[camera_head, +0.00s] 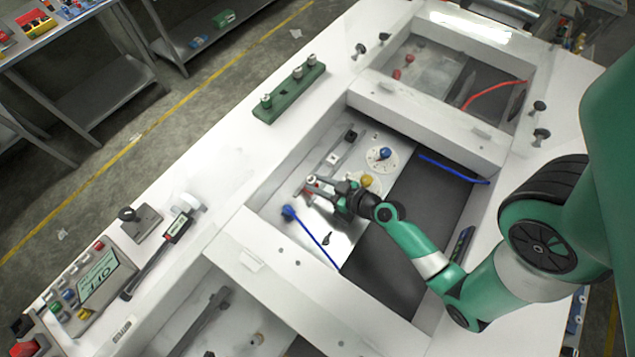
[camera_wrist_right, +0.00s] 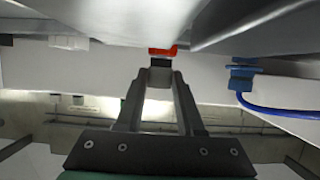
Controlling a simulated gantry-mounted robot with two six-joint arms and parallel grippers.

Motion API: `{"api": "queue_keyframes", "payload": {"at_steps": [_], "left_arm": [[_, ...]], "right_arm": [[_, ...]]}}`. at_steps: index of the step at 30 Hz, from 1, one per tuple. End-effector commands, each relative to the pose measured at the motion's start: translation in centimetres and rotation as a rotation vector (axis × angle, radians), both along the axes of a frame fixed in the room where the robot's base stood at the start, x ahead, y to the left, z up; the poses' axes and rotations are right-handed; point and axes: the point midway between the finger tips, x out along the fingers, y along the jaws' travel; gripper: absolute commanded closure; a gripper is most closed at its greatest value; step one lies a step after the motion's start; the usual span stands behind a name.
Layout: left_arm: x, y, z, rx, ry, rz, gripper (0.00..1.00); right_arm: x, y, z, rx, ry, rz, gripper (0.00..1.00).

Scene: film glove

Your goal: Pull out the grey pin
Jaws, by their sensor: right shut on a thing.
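My right gripper (camera_head: 322,186) reaches down into the middle recess of the white bench and is shut at its left side, by a small metal fitting. In the right wrist view the fingertips (camera_wrist_right: 160,76) close on the small grey pin (camera_wrist_right: 160,63), just below an orange-red piece (camera_wrist_right: 162,50). In the head view the fingers largely hide the pin, and how deep it sits cannot be told. My left gripper is not in view.
A blue knob (camera_head: 385,153) and a yellow knob (camera_head: 367,181) stand beside the gripper. A blue cable (camera_head: 318,240) runs along the recess floor; its blue plug (camera_wrist_right: 241,78) is near the fingers. White recess walls (camera_head: 430,128) surround the arm.

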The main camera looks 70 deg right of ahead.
Motion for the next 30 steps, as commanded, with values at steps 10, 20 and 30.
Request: {"api": "queue_keyframes", "payload": {"at_steps": [10,20,30], "left_arm": [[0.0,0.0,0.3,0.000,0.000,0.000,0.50],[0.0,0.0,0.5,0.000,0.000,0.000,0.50],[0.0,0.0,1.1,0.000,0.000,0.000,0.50]], "right_arm": [[0.0,0.0,0.6,-0.001,-0.002,0.000,1.00],[0.0,0.0,0.9,-0.001,-0.002,0.000,1.00],[0.0,0.0,1.6,0.000,-0.001,0.000,1.00]]}}
